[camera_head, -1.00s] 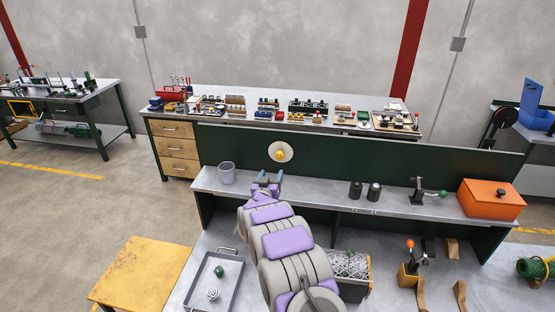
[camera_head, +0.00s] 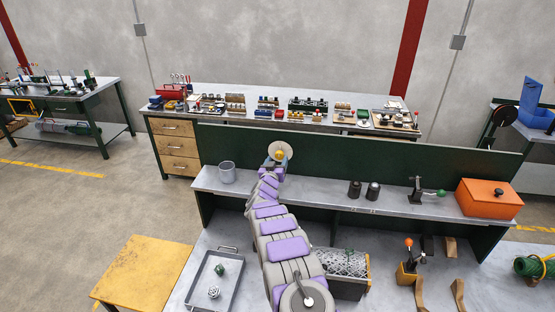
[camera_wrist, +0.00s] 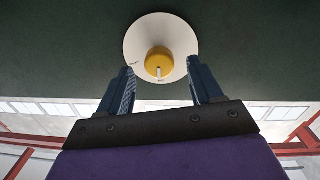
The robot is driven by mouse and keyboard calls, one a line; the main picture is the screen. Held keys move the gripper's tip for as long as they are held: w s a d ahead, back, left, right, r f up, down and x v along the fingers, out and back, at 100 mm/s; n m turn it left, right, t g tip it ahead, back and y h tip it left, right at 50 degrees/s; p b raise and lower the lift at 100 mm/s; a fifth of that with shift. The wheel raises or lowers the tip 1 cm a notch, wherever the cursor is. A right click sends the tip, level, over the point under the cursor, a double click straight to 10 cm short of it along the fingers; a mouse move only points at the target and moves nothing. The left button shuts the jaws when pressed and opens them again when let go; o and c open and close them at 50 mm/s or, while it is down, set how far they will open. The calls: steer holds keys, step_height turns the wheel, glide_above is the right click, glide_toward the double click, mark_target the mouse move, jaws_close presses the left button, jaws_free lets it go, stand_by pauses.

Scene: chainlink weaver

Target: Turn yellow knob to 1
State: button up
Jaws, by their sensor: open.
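The yellow knob (camera_wrist: 158,60) sits at the centre of a round white dial plate (camera_wrist: 180,33) on the dark green panel (camera_wrist: 60,40). A pale pointer mark shows on the knob's lower side, and small dark lettering on the plate is too small to read. In the head view the knob (camera_head: 279,155) and dial plate (camera_head: 287,148) are partly behind my gripper (camera_head: 272,163). In the wrist view my gripper (camera_wrist: 160,85) is open, with one blue finger on each side below the knob. The fingers appear apart from the knob.
The shelf below the panel holds a grey cup (camera_head: 227,172), two dark cylinders (camera_head: 364,190), a green-handled clamp (camera_head: 422,191) and an orange box (camera_head: 489,200). A grey tray (camera_head: 214,281) lies lower left. The shelf middle is mostly clear.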

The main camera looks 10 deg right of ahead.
steer(key=shift+x, duration=1.1)
steer(key=shift+a, duration=0.1)
steer(key=c, duration=1.1)
